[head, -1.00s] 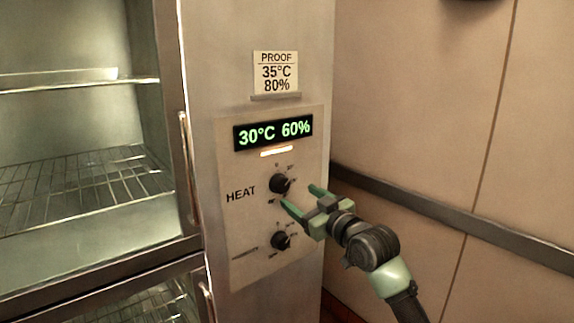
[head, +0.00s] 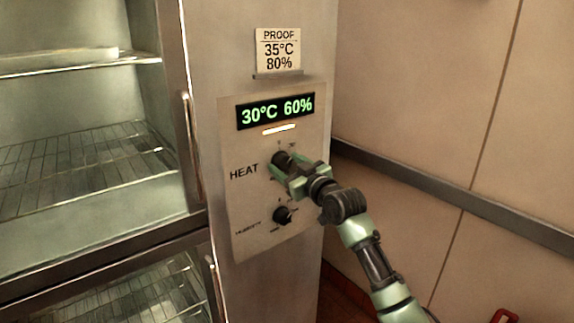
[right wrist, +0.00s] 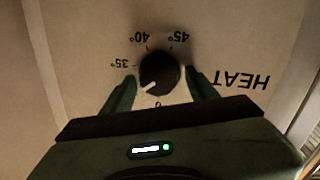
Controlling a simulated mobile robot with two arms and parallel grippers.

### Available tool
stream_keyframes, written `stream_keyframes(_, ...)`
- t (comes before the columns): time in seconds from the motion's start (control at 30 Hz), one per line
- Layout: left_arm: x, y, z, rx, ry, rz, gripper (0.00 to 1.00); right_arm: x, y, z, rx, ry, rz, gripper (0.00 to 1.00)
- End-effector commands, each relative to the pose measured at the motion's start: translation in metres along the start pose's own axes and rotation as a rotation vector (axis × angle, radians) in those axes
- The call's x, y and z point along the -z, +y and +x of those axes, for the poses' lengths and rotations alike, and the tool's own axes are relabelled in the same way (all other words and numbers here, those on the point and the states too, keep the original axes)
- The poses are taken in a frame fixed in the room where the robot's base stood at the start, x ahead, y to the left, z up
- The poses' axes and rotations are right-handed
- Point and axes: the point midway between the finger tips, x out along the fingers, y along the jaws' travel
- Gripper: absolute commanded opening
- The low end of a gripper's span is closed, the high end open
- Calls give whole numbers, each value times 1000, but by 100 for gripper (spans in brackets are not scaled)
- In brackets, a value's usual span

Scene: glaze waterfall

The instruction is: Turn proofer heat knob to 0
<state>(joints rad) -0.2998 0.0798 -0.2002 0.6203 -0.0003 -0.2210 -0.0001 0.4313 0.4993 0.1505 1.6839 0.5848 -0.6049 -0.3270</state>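The heat knob (head: 279,157) is black and round, on the proofer's control panel beside the word HEAT. In the right wrist view the knob (right wrist: 160,72) shows upside down among the marks 0, 35°, 40° and 45°. Its white pointer line slants down-left, between 35° and 0. My right gripper (head: 285,165) is at the knob and partly covers it. In the right wrist view its green fingers stand open on either side of the knob, with a gap showing at each side. My left gripper is not in view.
The humidity knob (head: 282,215) sits just below. The display (head: 276,111) reads 30°C 60%, and a card (head: 278,50) above reads PROOF 35°C 80%. Wire racks (head: 85,165) show in the cabinet at left. A wall with a dark rail (head: 430,192) is at right.

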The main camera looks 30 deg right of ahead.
Motion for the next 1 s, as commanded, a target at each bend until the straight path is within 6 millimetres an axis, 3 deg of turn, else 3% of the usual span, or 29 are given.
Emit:
stream_keyframes(0.03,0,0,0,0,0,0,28,0,0,0,0,0,0,41)
stream_keyframes(0.17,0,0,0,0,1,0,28,0,0,0,0,0,0,5)
stream_keyframes(0.57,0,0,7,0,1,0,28,-2,0,0,-4,7,-79,5)
stream_keyframes(1.0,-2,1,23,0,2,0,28,-3,0,0,-12,42,-433,5)
